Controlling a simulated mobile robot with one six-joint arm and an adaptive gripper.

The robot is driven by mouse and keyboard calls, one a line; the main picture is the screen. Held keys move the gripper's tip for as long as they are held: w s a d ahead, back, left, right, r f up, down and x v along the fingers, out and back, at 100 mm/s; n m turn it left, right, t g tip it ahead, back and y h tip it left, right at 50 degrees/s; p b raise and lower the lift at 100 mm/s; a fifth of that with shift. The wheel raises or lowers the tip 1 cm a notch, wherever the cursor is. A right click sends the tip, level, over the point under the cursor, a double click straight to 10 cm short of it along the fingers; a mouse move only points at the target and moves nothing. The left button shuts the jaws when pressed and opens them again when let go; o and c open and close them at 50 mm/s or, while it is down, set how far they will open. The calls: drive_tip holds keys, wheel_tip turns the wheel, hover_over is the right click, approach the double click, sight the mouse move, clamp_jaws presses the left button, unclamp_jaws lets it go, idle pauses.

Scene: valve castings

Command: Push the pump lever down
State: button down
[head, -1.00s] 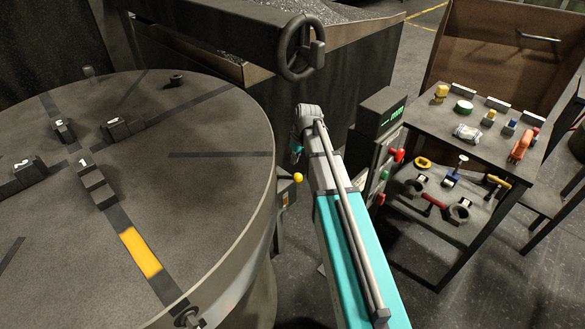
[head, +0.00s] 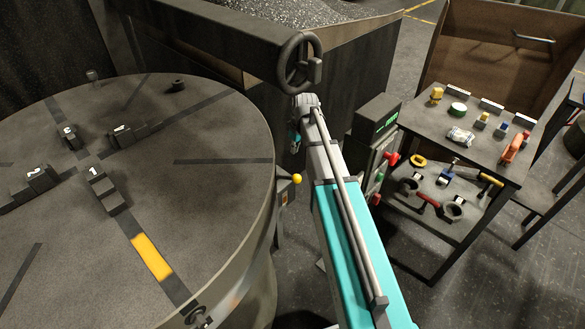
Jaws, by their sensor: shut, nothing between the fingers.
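A small yellow ball knob (head: 297,179) sticks out beside the right rim of the large round table. The rest of the lever is too small to make out. My teal and grey arm rises from the bottom of the view, just right of the knob, and bends at its top. My gripper does not show; the part of the arm beyond the bend is mostly hidden. I see no contact with the knob.
The round table (head: 222,245) fills the left and carries several dark blocks. A handwheel (head: 300,62) hangs close above my arm's bend. A control box with a green display (head: 386,121) stands right of the arm. A two-level tool bench (head: 480,165) is farther right.

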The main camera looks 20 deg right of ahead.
drive_tip(key=shift+f, duration=0.15)
drive_tip(key=b, duration=1.1)
approach(285, 178)
wheel_tip(285, 178, down, 5)
drive_tip(key=shift+s+d+f+b, duration=0.2)
drive_tip(key=shift+d+f+b, duration=0.05)
drive_tip(key=shift+f+b, duration=0.5)
drive_tip(key=shift+s+d+f+b, duration=0.15)
drive_tip(key=shift+d+f+b, duration=0.25)
drive_tip(key=shift+f, duration=0.45)
drive_tip(key=shift+a, duration=0.2)
